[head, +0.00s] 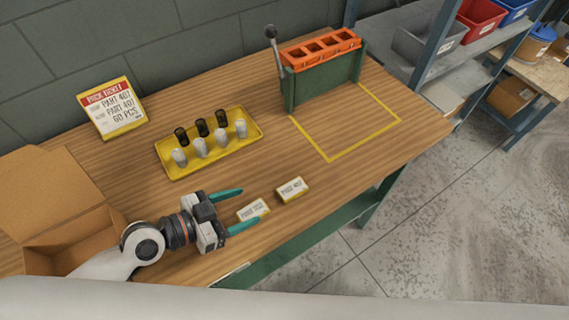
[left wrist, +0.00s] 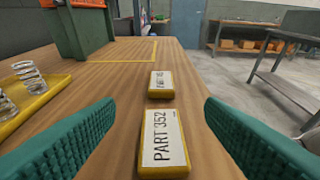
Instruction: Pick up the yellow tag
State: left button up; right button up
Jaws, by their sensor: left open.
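Two yellow tags with white label faces lie on the wooden bench. The nearer tag (head: 253,210) reads PART 352 in the left wrist view (left wrist: 163,143). The farther tag (head: 292,188) reads PART 407 in the head view and also shows in the left wrist view (left wrist: 161,84). My left gripper (head: 248,206) is open with teal fingers and nothing held. Its fingers point toward the tags, and the nearer tag shows between them in the left wrist view. My right gripper is not in view.
A yellow tray (head: 214,157) of black and light springs stands behind the gripper. A pick ticket sign (head: 110,107) and an open cardboard box (head: 50,195) are at left. A green stand with an orange block (head: 320,48) is at the back.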

pick_arm(q)
jog(key=shift+w+d+p, duration=0.35)
jog(key=shift+w+d, duration=0.05)
jog(key=shift+w, duration=0.35)
jog(key=p, duration=0.1)
send_near(290, 190)
jog(key=x, duration=0.3)
jog(key=shift+r, duration=0.1)
jog(key=shift+w+d, duration=0.2)
jog(key=shift+w, duration=0.05)
jog(key=p+x, duration=0.1)
jog(key=x, duration=0.3)
jog(key=shift+d, duration=0.1)
jog(key=shift+w+d+f, duration=0.2)
jog(key=shift+d+f, duration=0.05)
jog(key=shift+f, duration=0.1)
jog(key=shift+c, duration=0.4)
jog(key=c, duration=1)
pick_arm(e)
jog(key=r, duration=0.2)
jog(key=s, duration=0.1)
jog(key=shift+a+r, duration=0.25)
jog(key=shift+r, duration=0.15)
